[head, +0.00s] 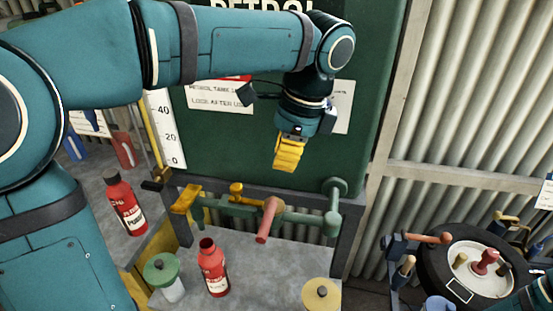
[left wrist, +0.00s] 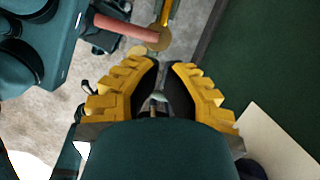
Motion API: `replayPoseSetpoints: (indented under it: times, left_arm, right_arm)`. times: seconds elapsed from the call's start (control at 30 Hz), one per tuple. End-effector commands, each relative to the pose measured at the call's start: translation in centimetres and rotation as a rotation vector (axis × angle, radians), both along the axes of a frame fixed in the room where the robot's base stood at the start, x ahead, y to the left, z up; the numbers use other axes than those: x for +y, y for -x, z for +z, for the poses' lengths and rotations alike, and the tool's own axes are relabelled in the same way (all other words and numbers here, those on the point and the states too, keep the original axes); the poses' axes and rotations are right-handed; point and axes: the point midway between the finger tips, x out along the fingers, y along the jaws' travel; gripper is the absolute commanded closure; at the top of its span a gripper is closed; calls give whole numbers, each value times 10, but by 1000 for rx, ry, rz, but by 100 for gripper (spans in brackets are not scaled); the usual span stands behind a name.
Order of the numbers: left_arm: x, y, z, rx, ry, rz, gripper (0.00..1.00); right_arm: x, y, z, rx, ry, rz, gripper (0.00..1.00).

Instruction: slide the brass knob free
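A small brass-yellow knob (head: 237,190) sits on top of the green pipe (head: 300,216) in front of the green petrol tank. A red lever handle (head: 268,220) hangs from the same pipe, to the right of the knob. My left gripper (head: 284,168) points down above the pipe, up and to the right of the knob, apart from it and empty. In the left wrist view, its yellow fingers (left wrist: 164,66) are close together with a narrow gap. Ahead of them is a red handle (left wrist: 125,27) beside a round brass piece (left wrist: 158,40). My right gripper is not in view.
A yellow spout (head: 186,198) is at the pipe's left end. Below the pipe, an open red bottle (head: 213,270), a green-lidded jar (head: 162,272) and a yellow-lidded jar (head: 321,293) stand on a grey bench. A tyre (head: 440,268) lies at the right.

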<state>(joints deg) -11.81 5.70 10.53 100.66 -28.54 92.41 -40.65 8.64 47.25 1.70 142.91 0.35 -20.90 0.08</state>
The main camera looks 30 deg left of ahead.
Motion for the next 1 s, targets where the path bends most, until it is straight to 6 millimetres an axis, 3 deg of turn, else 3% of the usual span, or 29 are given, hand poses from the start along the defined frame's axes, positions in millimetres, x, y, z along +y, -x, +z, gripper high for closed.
replayPoseSetpoints:
  times: [0.4,0.67,1.0]
  left_arm:
    - [18,8,-81,3,-1,2,100]
    - [49,20,-80,-1,1,3,100]
    - [54,22,-81,0,1,0,100]
  right_arm:
    - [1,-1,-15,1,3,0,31]
    - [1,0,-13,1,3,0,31]
    - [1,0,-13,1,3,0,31]
